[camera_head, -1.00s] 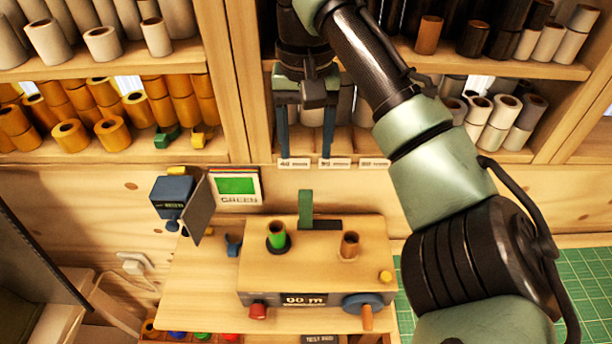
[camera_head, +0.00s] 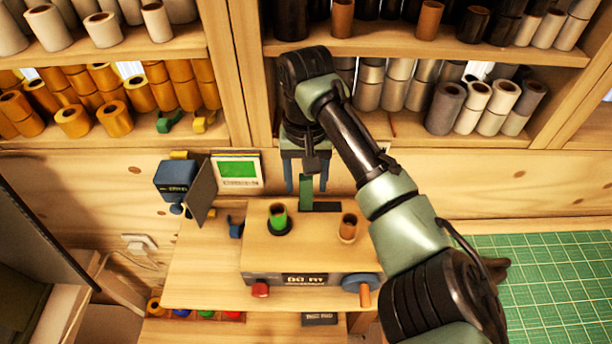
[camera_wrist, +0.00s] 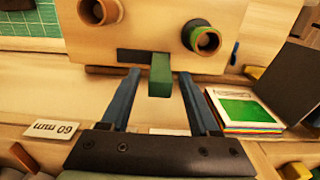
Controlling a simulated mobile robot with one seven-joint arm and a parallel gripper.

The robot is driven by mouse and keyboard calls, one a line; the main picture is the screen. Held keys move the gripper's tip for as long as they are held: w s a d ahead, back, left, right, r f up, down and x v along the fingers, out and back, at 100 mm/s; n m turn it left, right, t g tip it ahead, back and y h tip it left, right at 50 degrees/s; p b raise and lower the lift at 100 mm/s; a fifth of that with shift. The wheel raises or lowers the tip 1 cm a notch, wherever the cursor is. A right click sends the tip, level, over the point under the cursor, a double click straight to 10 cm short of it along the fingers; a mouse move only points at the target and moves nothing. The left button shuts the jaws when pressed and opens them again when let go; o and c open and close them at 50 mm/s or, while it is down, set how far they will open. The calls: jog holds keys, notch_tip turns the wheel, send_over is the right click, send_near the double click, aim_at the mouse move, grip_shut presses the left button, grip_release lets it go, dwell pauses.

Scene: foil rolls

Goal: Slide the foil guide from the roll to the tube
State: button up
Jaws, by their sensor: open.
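The foil guide, a green upright block (camera_head: 305,190), stands at the left end of a dark slot (camera_head: 328,207) at the back of the wooden machine. It also shows in the wrist view (camera_wrist: 159,78). The green foil roll (camera_head: 278,217) stands upright at the machine's left, and a brown tube (camera_head: 348,226) stands to its right. My gripper (camera_head: 306,187) is open and points down at the guide. In the wrist view, its two blue fingers (camera_wrist: 159,71) lie on either side of the guide, with gaps on both sides. Neither finger appears to touch it.
A green sample card (camera_head: 238,170) and a blue box with a dark panel (camera_head: 176,179) stand left of the machine. A blue crank (camera_head: 362,283) and a red knob (camera_head: 260,289) are on its front. Shelves of rolls stand behind; a green cutting mat (camera_head: 550,270) lies right.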

jog(key=shift+c, duration=0.4)
grip_shut()
dwell(0.9)
